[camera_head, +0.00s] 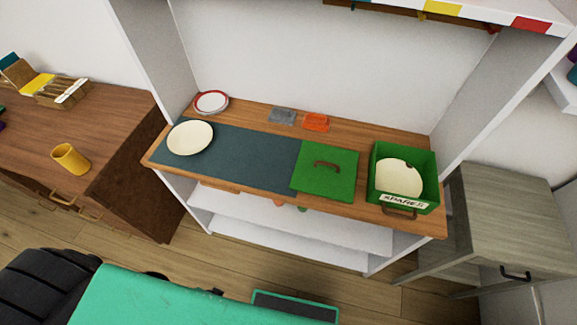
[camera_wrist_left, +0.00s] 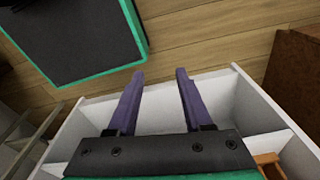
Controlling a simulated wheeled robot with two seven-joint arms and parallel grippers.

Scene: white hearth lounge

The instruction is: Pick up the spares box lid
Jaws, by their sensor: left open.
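The spares box lid (camera_head: 339,173) is a flat green square with a brown handle (camera_head: 326,164) on top. It lies on the wooden counter, partly over the right end of the dark mat. The green spares box (camera_head: 378,183) stands open to its right, with a cream plate (camera_head: 399,178) inside and a "SPARES" label on its front. My left gripper (camera_wrist_left: 157,88) shows in the left wrist view, its two purple fingers apart with nothing between them. It is over the floor and white shelving, away from the lid. My right gripper is not in view.
A cream plate (camera_head: 190,138) lies on the dark mat (camera_head: 240,158), with a red-rimmed plate (camera_head: 211,102) behind it. Grey (camera_head: 282,116) and orange (camera_head: 316,122) items lie at the counter's back. White side walls flank the counter.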

